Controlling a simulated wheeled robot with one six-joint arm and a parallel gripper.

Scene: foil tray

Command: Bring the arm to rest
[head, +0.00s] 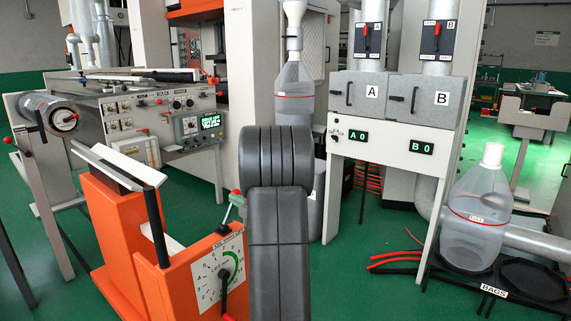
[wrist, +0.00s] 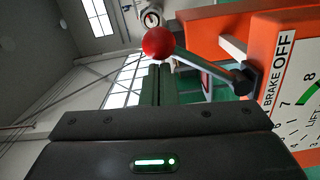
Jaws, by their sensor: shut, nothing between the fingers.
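My gripper (wrist: 160,122) shows in the wrist view as a dark block across the bottom with a lit green light. Its jaws are shut and hold nothing. The lever joins an orange machine (wrist: 287,36) with a BRAKE OFF label and a dial. That orange machine (head: 183,262) also stands left of my arm in the head view.
A control bench (head: 150,110) stands at the back left. A grey-white stand (head: 385,148) with boxes A and B is at the right. A clear bottle (head: 478,215) stands on a black tray (head: 535,280).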

